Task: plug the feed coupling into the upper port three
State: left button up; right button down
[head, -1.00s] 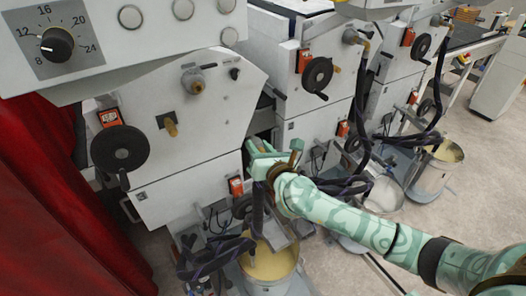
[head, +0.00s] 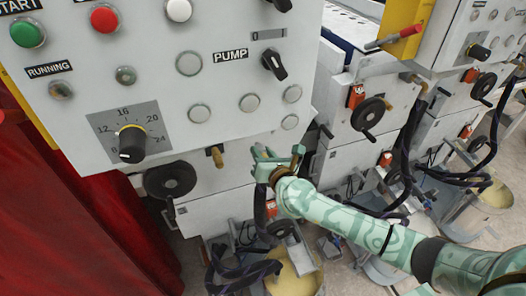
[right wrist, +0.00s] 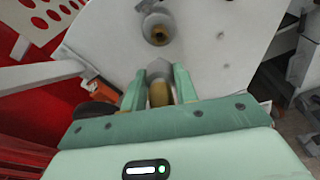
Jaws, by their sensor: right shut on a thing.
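My right gripper (head: 265,152) is in front of the first coating unit, below the control panel. The right wrist view shows its two green fingers (right wrist: 159,88) shut on the feed coupling (right wrist: 158,92), a grey and brass cylinder. A dark hose (head: 260,205) hangs below the gripper. Ahead of the coupling, a round brass-ringed port (right wrist: 158,30) sits on a pale machine face, with a visible gap between them. I cannot read a number on this port. A brass fitting (head: 215,156) shows left of the gripper in the head view. My left gripper is not in view.
The control panel (head: 190,90) overhangs the work area from above. A black handwheel (head: 170,181) juts out at left, beside a red curtain (head: 115,235). A bucket of yellowish liquid (head: 296,282) and looped hoses (head: 235,270) are below. More coating units stand at right.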

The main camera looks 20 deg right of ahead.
jog(key=shift+w+f, duration=0.1)
jog(key=shift+w, duration=0.45)
jog(key=shift+w+f, duration=0.1)
jog(key=shift+w, duration=0.75)
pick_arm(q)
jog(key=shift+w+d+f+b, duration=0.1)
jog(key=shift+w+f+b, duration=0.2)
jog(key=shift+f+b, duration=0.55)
pick_arm(e)
jog(key=w, duration=0.4)
jog(key=shift+w, duration=0.1)
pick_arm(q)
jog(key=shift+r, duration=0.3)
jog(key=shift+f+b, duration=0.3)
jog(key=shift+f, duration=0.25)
pick_arm(e)
jog(key=shift+w+a, duration=0.15)
jog(key=shift+w, duration=1.1)
